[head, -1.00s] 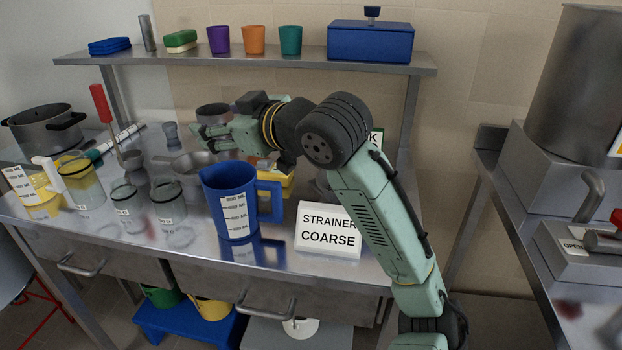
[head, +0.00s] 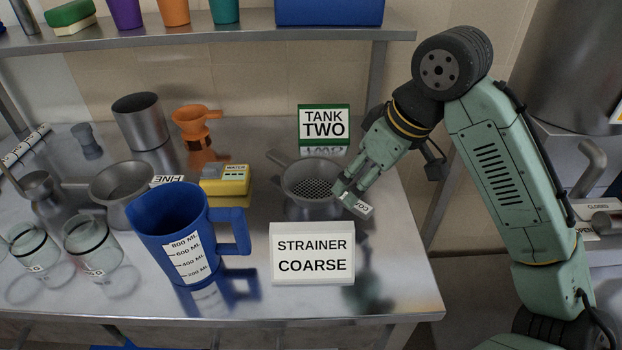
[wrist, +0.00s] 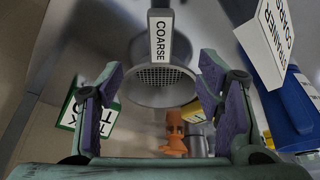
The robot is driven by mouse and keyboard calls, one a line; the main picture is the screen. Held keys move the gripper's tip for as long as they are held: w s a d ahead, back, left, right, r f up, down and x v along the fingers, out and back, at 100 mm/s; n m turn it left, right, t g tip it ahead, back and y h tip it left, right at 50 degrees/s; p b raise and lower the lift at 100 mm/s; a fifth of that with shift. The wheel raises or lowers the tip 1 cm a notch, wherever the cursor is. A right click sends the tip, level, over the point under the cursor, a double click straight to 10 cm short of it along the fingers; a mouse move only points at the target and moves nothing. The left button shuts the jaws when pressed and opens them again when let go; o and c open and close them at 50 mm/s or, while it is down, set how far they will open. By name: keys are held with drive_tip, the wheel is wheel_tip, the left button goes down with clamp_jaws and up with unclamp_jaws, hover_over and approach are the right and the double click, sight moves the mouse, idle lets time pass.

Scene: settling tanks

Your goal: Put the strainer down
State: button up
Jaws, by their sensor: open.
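The grey strainer (head: 308,192), a round bowl with a perforated mesh bottom, appears to stand upright on the steel table behind the white "STRAINER COARSE" sign (head: 312,253). My gripper (head: 348,193) is at its right side, by the labelled handle, partly covering the rim. The fingers are apart and hold nothing. Whether a finger touches the handle I cannot tell.
A blue measuring jug (head: 180,235) and a yellow "WATER" box (head: 226,181) stand left of the strainer. A green "TANK TWO" sign (head: 324,125) is behind it. An orange funnel (head: 196,122) and another grey strainer (head: 122,188) are farther left. The table's right edge is close.

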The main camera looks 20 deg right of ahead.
sight(314, 186)
drive_tip(key=p+x, duration=0.1)
drive_tip(key=x, duration=0.6)
drive_tip(key=shift+w+a, duration=0.1)
drive_tip(key=shift+c, duration=0.5)
clamp_jaws()
idle(0.3)
